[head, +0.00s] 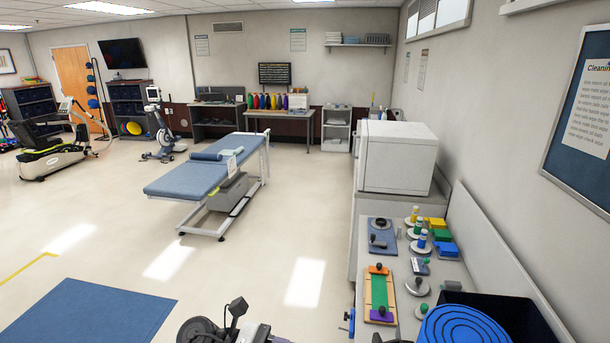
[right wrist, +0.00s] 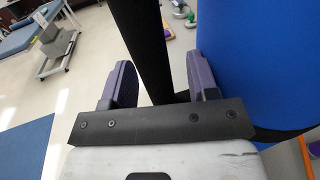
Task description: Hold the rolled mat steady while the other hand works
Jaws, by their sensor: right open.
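The rolled mat (head: 462,326) is blue, with spiral rings on its end. It shows at the bottom right of the head view, by a black bin (head: 515,312). In the right wrist view its smooth blue side (right wrist: 262,60) fills the upper right. My right gripper (right wrist: 160,84) has two purple fingers spread apart. The mat is just right of the right-hand finger; I cannot tell whether they touch. A black upright panel (right wrist: 148,45) shows between the fingers in the picture, and its depth is unclear.
A counter (head: 447,291) along the right wall holds a white cabinet (head: 397,157), a green-and-orange board (head: 380,294) and several small knobbed therapy pieces. A blue treatment table (head: 200,178) stands mid-room. A blue floor mat (head: 88,314) lies at lower left. Open floor lies between.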

